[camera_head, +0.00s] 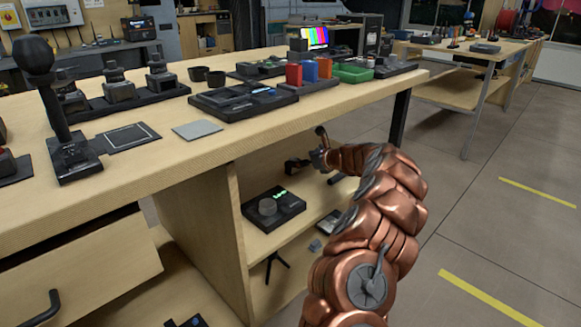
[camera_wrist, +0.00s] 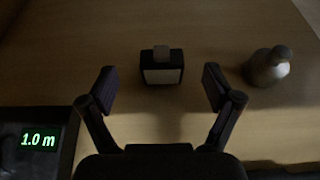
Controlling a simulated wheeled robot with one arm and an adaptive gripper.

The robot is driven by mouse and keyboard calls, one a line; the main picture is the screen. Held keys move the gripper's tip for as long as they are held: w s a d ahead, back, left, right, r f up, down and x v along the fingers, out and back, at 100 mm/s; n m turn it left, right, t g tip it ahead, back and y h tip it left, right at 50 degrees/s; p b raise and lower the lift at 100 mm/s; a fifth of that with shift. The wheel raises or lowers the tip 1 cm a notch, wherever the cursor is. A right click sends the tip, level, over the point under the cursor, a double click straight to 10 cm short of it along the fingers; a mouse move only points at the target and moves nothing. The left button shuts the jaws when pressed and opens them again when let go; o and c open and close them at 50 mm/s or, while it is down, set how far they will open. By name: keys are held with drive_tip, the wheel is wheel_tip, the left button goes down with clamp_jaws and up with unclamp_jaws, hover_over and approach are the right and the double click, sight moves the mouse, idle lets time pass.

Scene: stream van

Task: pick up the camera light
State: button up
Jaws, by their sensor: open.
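The camera light (camera_wrist: 162,72), a small black block with a pale front panel and a grey piece on top, stands on a wooden surface in the wrist view. My gripper (camera_wrist: 160,84) is open, with one dark finger to each side of the light in the picture. A gap shows between the light and each finger, and nothing is held. In the head view my gripper (camera_head: 306,150) reaches in under the table top, above the lower shelf. I cannot make out the light in that view.
In the wrist view a grey rounded object (camera_wrist: 268,67) stands right of the light, and a dark device reading "1.0 m" (camera_wrist: 40,140) lies at lower left. In the head view a black device with a knob (camera_head: 273,209) sits on the shelf, below the table top (camera_head: 215,155).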

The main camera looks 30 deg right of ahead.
sight(293, 157)
drive_tip(key=b+x, duration=0.1)
drive_tip(key=x, duration=0.1)
drive_tip(key=b+x, duration=0.1)
drive_tip(key=x, duration=0.1)
drive_tip(key=shift+d+f, duration=0.1)
drive_tip(key=shift+f, duration=0.2)
drive_tip(key=shift+w+b, duration=0.45)
drive_tip(key=shift+w, duration=0.3)
drive_tip(key=c, duration=1.3)
